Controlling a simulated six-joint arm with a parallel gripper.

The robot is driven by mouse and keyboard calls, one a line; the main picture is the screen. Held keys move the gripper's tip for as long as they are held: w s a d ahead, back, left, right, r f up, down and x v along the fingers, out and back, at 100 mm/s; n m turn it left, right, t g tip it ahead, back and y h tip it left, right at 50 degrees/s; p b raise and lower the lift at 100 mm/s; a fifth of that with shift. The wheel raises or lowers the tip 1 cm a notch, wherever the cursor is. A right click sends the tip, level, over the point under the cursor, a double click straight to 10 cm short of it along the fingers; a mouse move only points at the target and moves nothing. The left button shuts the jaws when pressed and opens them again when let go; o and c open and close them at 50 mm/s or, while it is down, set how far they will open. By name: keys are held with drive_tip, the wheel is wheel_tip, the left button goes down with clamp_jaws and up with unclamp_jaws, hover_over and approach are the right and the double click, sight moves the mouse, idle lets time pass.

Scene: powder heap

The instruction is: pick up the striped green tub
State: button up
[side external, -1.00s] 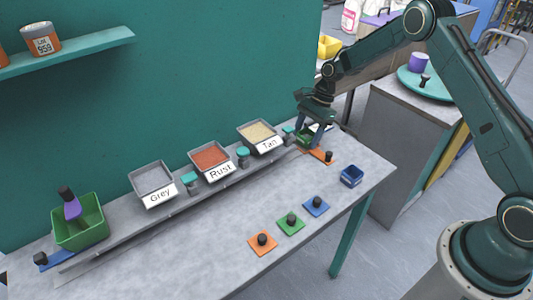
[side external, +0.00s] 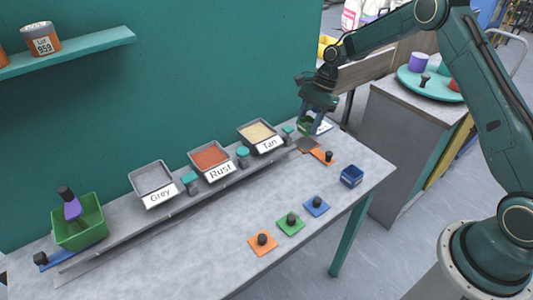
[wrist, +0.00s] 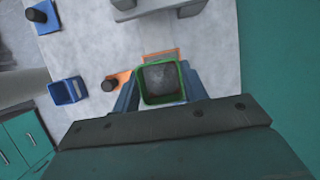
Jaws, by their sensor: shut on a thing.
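The green tub (side external: 306,127) is small and square, and my gripper (side external: 317,113) is shut on it at the far right end of the table. In the wrist view the green tub (wrist: 164,63) shows its green rim and a grey inside, with the blue fingers of my gripper (wrist: 163,88) on two opposite sides. The tub appears raised a little above the tabletop. Its stripes cannot be made out at this size, and the fingers hide part of its sides.
Trays labelled Grey (side external: 152,180), Rust (side external: 210,157) and Tan (side external: 258,132) stand along the wall. A blue tub (side external: 351,175) stands near the right edge. An orange scraper (side external: 321,155) lies below my gripper. Orange, green and blue knobbed squares lie in front. A larger green bin (side external: 80,235) stands left.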

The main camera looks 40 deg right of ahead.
wheel_tip(320, 180, up, 15)
drive_tip(key=shift+r, duration=0.2)
idle(0.3)
drive_tip(key=shift+d, duration=0.1)
idle(0.5)
drive_tip(key=s+d+f, duration=0.4)
drive_tip(key=s+f, duration=0.2)
drive_tip(key=s, duration=0.3)
drive_tip(key=s+d+f, duration=0.4)
drive_tip(key=s+f, duration=0.3)
drive_tip(key=s, duration=0.3)
drive_tip(key=shift+d+f, duration=0.15)
drive_tip(key=shift+d, duration=0.05)
drive_tip(key=shift+f, duration=0.25)
drive_tip(key=shift+f, duration=3)
drive_tip(key=shift+f, duration=0.55)
